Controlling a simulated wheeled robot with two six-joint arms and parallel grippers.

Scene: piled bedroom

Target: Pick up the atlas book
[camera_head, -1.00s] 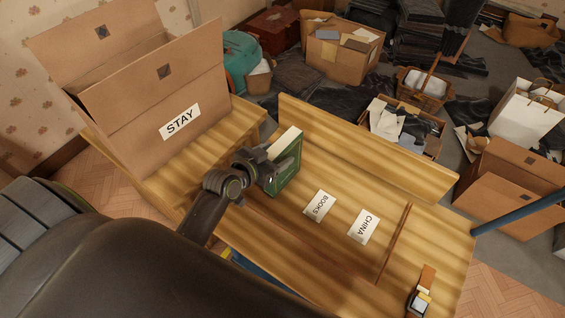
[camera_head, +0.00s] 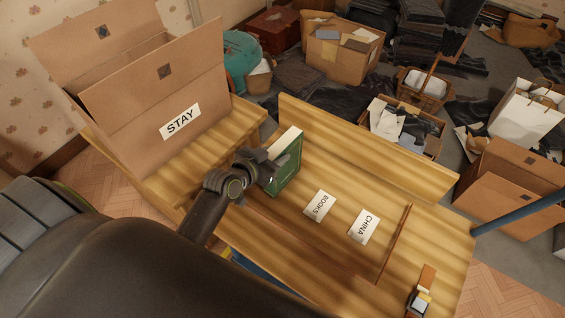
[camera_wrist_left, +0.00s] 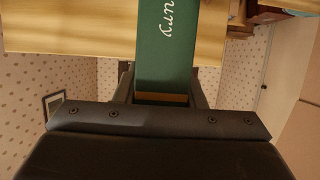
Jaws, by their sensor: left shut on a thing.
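A green book (camera_head: 287,172) with white page edges stands upright on the wooden table (camera_head: 420,248); I take it for the atlas, though its full title is not readable. My left gripper (camera_head: 268,172) is shut on the book from its near left side. In the left wrist view the green spine (camera_wrist_left: 168,45) with part of some white lettering lies between the fingers (camera_wrist_left: 160,92). The gripper hides part of the cover. I cannot tell whether the book's bottom edge touches the table. My right gripper is not in view.
A cardboard box labelled STAY (camera_head: 150,110) stands at the left. Labels reading BOOKS (camera_head: 319,206) and CHINA (camera_head: 363,227) lie on the table. A raised wooden board (camera_head: 365,145) runs along the far edge. A thin wooden strip (camera_head: 395,243) lies at the right.

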